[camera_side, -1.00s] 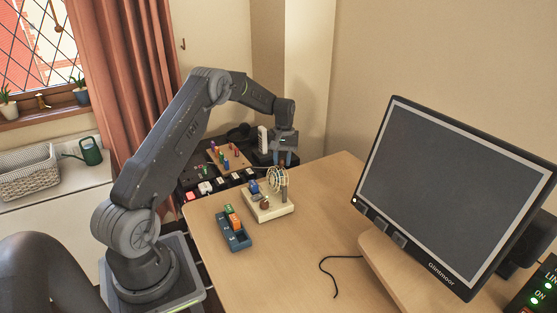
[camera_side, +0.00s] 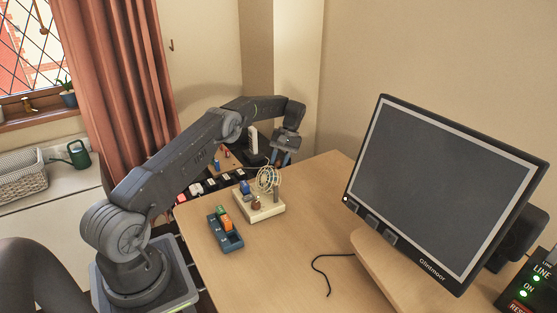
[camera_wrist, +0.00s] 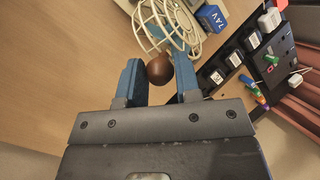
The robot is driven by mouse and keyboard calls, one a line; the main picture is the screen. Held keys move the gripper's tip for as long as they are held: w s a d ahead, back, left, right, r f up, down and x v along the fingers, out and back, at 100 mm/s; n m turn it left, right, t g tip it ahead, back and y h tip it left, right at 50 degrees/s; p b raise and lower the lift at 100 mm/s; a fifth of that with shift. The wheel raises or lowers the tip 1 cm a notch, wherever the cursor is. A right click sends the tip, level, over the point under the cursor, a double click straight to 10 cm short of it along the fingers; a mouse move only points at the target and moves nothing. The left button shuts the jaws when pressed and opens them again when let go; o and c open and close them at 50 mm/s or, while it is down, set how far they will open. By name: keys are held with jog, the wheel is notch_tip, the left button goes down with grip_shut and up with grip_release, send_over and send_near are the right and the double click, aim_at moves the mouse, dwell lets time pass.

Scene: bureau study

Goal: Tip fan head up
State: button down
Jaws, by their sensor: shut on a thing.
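The small desk fan has a cream wire cage as its head (camera_side: 268,179), above a cream base (camera_side: 262,214) on the desk. The cage also shows at the top of the wrist view (camera_wrist: 152,28). My gripper (camera_side: 281,158) is tilted, behind and above the cage in the side view. In the wrist view its blue fingers (camera_wrist: 159,82) are on both sides of a round brown knob (camera_wrist: 159,69) beside the cage and are shut on it. The knob's link to the fan head is not clear. Another brown knob (camera_side: 256,202) sits on the base.
A blue tray with coloured blocks (camera_side: 227,236) stands left of the fan. A dark panel with switches (camera_side: 201,188) lies beyond the desk edge. A monitor (camera_side: 445,190) stands at the right, with a black cable (camera_side: 319,268) before it. The desk between is clear.

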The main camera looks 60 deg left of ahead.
dwell(0.4)
jog(key=c, duration=0.8)
grip_release()
jog(key=shift+r, duration=0.6)
notch_tip(320, 180, up, 3)
jog(key=shift+r, duration=0.15)
jog(key=s+a+r, duration=0.2)
jog(key=s, duration=0.1)
jog(key=s+a+r, duration=0.2)
jog(key=s, duration=0.1)
jog(key=s+a+r, duration=0.2)
jog(key=s, duration=0.2)
jog(key=shift+r, duration=0.3)
jog(key=shift+c, duration=0.5)
